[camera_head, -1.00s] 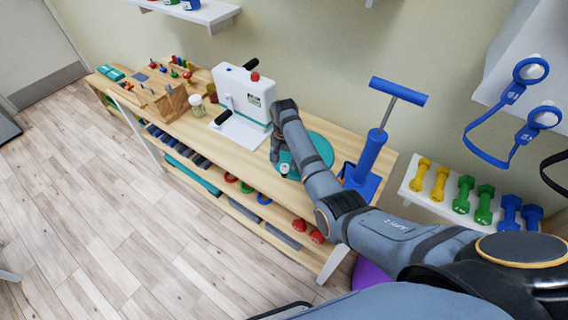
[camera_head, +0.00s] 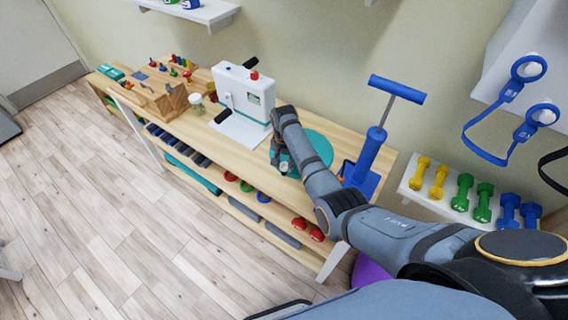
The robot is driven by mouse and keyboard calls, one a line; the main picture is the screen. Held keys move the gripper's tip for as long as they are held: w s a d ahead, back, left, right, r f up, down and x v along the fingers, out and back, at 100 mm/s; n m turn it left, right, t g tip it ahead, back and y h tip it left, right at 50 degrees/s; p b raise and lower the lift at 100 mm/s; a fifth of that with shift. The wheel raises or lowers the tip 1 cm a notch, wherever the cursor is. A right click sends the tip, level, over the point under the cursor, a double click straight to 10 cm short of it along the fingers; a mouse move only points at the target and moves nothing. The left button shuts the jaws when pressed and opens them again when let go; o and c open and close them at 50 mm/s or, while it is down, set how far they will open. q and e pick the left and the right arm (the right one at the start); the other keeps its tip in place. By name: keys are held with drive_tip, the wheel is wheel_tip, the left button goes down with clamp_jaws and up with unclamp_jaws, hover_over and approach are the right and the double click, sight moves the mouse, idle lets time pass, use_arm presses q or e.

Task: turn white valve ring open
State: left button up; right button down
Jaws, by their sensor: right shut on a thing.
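My right arm reaches in from the right over the wooden bench, and its right gripper (camera_head: 281,162) points down at the near edge of a teal disc (camera_head: 321,147). The gripper is shut on a small white part (camera_head: 284,167) at its tips, which looks like the white valve ring. The fingers and wrist hide most of it, so its shape and how far it is turned cannot be made out. My left gripper is not in view.
A white machine (camera_head: 243,94) with black handles stands left of the gripper. A blue pump (camera_head: 369,157) with a T-handle stands close to the right. A wooden peg block (camera_head: 163,99) and a small jar (camera_head: 196,101) are farther left. Dumbbells (camera_head: 461,192) sit on a shelf at right.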

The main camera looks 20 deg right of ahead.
drive_tip(key=shift+r+n+p, duration=0.15)
drive_tip(key=shift+n+p, duration=0.75)
drive_tip(key=shift+n, duration=0.1)
drive_tip(key=shift+n+p, duration=0.5)
drive_tip(key=shift+n, duration=0.4)
drive_tip(key=n+p, duration=0.1)
drive_tip(key=n, duration=0.2)
drive_tip(key=shift+d+n+p, duration=0.1)
drive_tip(key=shift+n+p, duration=0.4)
drive_tip(key=shift+n, duration=0.6)
drive_tip(key=c, duration=1)
unclamp_jaws()
